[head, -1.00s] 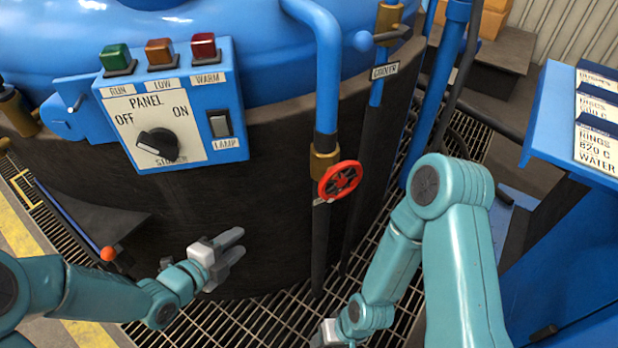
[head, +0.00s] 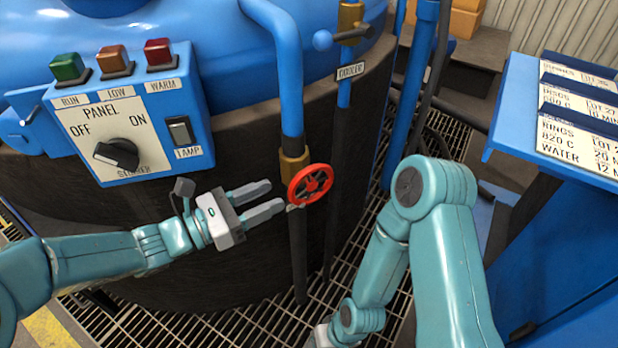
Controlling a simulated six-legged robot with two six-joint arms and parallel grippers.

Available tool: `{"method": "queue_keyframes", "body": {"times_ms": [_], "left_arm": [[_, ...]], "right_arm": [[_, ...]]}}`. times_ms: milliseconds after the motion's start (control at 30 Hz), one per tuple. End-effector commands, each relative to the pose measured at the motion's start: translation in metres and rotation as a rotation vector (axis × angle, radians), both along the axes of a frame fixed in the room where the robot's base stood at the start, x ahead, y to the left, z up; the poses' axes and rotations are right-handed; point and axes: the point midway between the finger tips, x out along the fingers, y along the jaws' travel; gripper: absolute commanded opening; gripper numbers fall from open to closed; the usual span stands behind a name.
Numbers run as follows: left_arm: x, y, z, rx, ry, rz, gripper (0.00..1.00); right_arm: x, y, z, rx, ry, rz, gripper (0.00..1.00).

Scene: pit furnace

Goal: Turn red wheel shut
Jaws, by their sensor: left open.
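The red wheel (head: 310,184) is a small handwheel on a brass valve (head: 293,163) at the lower end of a blue pipe, in the middle of the head view. My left gripper (head: 269,198) is open just left of the wheel, with its two grey fingers pointing right toward the rim. The fingers look empty, and whether a fingertip touches the rim I cannot tell. My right gripper (head: 320,337) is low at the bottom edge, partly cut off by the frame, so its jaws do not show.
A blue control panel (head: 129,115) with lamps and a knob (head: 117,154) sits above my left arm. A blue stand with label cards (head: 585,120) is at right. Floor grating (head: 262,318) lies below.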

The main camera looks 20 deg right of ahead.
Motion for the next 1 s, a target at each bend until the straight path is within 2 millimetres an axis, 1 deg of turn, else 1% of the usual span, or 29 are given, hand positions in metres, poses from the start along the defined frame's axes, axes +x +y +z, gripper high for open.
{"method": "queue_keyframes", "body": {"times_ms": [33, 200, 300, 400, 600, 833, 867, 900, 967, 1000], "left_arm": [[0.001, -0.015, -0.001, 0.000, 0.000, -0.006, 0.43], [0.008, -0.055, -0.001, 0.000, 0.001, -0.004, 0.43], [0.012, -0.074, -0.001, 0.000, 0.001, -0.003, 0.43], [0.015, -0.086, -0.001, 0.001, 0.001, -0.002, 0.43], [0.017, -0.097, 0.000, 0.000, 0.002, 0.000, 0.43], [0.018, -0.097, 0.000, -0.001, 0.003, 0.001, 0.43], [0.018, -0.097, 0.000, -0.001, 0.003, 0.001, 0.33], [0.018, -0.097, 0.000, -0.001, 0.003, 0.001, 0.20], [0.018, -0.097, 0.000, -0.001, 0.003, 0.001, 0.00], [0.018, -0.097, 0.000, -0.001, 0.003, 0.001, 0.00]], "right_arm": [[0.000, 0.000, -0.001, 0.000, 0.000, 0.000, 0.57], [0.000, 0.000, -0.002, 0.000, 0.000, 0.000, 0.57], [0.000, 0.000, -0.003, 0.000, 0.000, 0.000, 0.57], [0.000, 0.000, -0.003, 0.000, 0.000, 0.000, 0.57], [0.000, 0.000, -0.003, 0.000, 0.000, 0.000, 0.57], [0.000, 0.000, -0.003, 0.000, 0.000, 0.000, 0.57], [0.000, 0.000, -0.003, 0.000, 0.000, 0.000, 0.57], [0.000, 0.000, -0.003, 0.000, 0.000, 0.000, 0.57], [0.000, 0.000, -0.003, 0.000, 0.000, 0.000, 0.57], [0.000, 0.000, -0.003, 0.000, 0.000, 0.000, 0.57]]}}
